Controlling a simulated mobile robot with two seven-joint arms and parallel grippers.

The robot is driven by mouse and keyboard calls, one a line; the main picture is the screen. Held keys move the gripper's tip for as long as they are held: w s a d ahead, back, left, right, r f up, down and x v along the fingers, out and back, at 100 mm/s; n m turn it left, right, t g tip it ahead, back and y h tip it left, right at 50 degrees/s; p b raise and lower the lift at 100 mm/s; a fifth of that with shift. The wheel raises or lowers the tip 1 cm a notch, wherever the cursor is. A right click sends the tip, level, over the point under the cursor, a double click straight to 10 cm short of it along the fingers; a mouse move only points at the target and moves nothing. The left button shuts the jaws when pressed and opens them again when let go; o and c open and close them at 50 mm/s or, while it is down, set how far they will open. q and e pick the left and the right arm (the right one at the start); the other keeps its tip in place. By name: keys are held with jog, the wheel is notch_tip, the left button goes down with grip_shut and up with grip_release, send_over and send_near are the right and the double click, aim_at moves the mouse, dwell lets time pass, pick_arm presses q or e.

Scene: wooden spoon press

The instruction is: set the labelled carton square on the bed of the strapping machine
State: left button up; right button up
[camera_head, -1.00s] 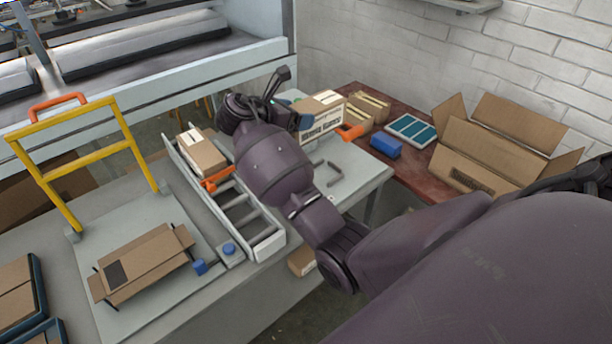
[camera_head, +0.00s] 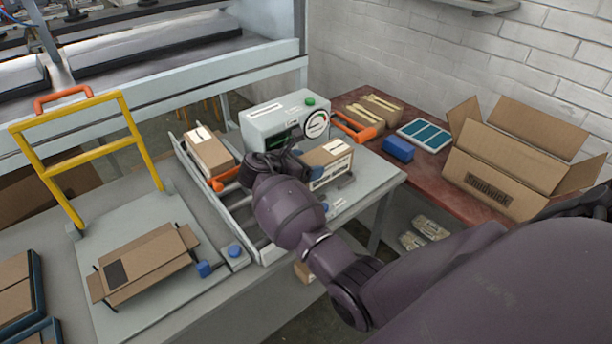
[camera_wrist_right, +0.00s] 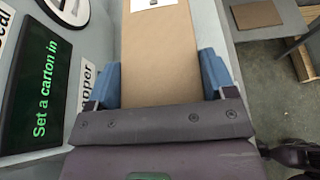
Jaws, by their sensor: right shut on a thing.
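The labelled carton (camera_head: 332,157), brown with a white top label and a printed side, is in front of the strapping machine (camera_head: 268,118). My right gripper (camera_head: 297,163) is shut on it from its left end. In the right wrist view, the blue finger pads (camera_wrist_right: 160,82) press on both sides of the carton (camera_wrist_right: 160,45). The machine's screen (camera_wrist_right: 42,85) there reads "Set a carton in". My left gripper is out of view.
Another carton (camera_head: 212,153) lies on the roller track (camera_head: 240,204) to the left, by an orange stop. An orange handle (camera_head: 355,127) stands right of the machine. A blue block (camera_head: 398,149) and an open box (camera_head: 500,180) are on the red table. A yellow frame (camera_head: 140,150) stands left.

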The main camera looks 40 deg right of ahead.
notch_tip(320, 180, down, 4)
jog(key=shift+r+b, duration=0.15)
jog(key=shift+b, duration=0.35)
jog(key=o, duration=1)
jog(key=shift+o, duration=0.4)
jog(key=shift+r, duration=0.1)
jog(key=w+p+v, duration=0.1)
jog(key=v, duration=1.1)
jog(key=shift+s+p, duration=0.3)
jog(key=shift+s, duration=0.15)
